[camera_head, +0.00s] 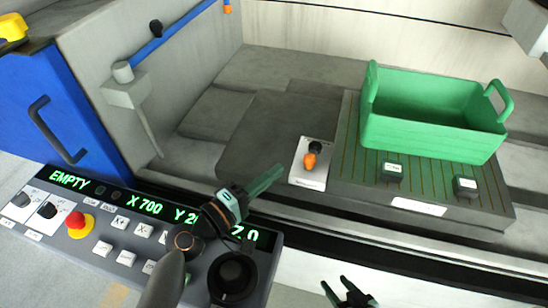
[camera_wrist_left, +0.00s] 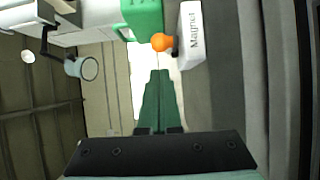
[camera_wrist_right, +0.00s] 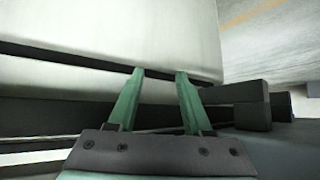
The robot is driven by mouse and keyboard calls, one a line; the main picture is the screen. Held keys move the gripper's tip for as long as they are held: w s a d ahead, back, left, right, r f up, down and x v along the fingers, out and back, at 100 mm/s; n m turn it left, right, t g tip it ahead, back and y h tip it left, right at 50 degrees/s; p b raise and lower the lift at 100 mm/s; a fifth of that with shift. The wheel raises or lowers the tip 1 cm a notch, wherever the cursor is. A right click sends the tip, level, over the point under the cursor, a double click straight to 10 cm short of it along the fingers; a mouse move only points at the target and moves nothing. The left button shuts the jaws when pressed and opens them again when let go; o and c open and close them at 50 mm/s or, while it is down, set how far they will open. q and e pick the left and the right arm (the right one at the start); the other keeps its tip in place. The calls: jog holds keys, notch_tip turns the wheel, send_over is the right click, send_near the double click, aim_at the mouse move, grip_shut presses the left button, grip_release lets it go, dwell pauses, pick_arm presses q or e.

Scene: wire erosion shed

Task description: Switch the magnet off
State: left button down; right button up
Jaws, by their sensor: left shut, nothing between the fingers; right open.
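The magnet switch is a white plate (camera_head: 309,177) with a black base and an orange lever (camera_head: 309,161), at the left end of the grooved grey magnet block (camera_head: 350,190). In the left wrist view the plate reads "Magnet" (camera_wrist_left: 190,38), and the orange knob (camera_wrist_left: 161,42) lies just beyond my fingertips. My left gripper (camera_head: 280,170) is shut and empty, its tips a little left of the plate, apart from the lever in the head view. My right gripper (camera_head: 335,288) is open and empty at the bottom, low in front of the machine; it also shows in the right wrist view (camera_wrist_right: 160,72).
A green crate (camera_head: 430,143) stands on the block, with two small labelled blocks (camera_head: 393,172) (camera_head: 466,187) in front. A control panel (camera_head: 110,235) with a red button (camera_head: 79,224) is at lower left. A blue arm (camera_head: 175,35) is at upper left.

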pick_arm(q)
jog(key=shift+s+a, duration=0.25)
jog(key=shift+s, duration=0.8)
jog(key=shift+s+a, duration=0.2)
jog(key=shift+s, duration=0.85)
